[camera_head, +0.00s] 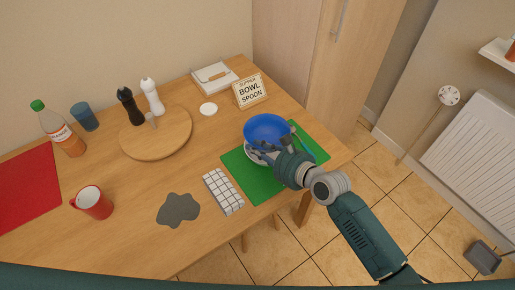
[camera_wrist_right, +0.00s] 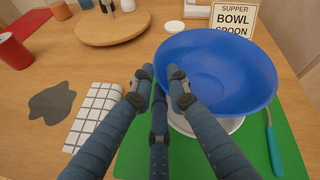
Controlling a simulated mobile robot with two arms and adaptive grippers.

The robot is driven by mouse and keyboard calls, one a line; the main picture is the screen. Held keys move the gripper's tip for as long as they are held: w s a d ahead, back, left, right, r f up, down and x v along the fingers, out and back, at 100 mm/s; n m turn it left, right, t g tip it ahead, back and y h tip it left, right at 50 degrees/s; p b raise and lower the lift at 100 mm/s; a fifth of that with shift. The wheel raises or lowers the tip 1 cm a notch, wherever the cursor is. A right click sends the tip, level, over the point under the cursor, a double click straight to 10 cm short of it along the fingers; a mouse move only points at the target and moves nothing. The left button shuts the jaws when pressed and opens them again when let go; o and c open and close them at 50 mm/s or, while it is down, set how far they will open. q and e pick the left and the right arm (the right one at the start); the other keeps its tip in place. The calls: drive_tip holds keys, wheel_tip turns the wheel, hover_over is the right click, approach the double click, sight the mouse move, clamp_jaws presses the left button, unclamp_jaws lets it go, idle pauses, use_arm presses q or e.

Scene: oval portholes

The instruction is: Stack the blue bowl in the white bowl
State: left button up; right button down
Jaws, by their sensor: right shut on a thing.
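The blue bowl (camera_head: 267,127) is upright over the green mat, directly above the white bowl (camera_head: 252,156). Only part of the white bowl shows beneath it, also in the right wrist view (camera_wrist_right: 222,125). I cannot tell whether the two bowls touch. My right gripper (camera_head: 284,148) is shut on the near rim of the blue bowl (camera_wrist_right: 225,68); its fingers (camera_wrist_right: 164,82) show at the rim's left side in the right wrist view. My left gripper is in neither view.
The green mat (camera_head: 245,181) carries a teal-handled utensil (camera_wrist_right: 274,145). A checked cloth (camera_head: 223,191), grey patch (camera_head: 178,209) and red mug (camera_head: 95,203) lie left. A sign (camera_head: 251,91) and round board (camera_head: 165,143) stand behind. The table's right edge is close.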

drive_tip(key=shift+r, duration=0.15)
drive_tip(key=shift+f, duration=0.6)
drive_tip(key=c, duration=1.7)
unclamp_jaws()
drive_tip(key=shift+r, duration=0.4)
drive_tip(key=v, duration=1.2)
drive_tip(key=shift+s+r+b, duration=0.1)
drive_tip(key=shift+b, duration=0.2)
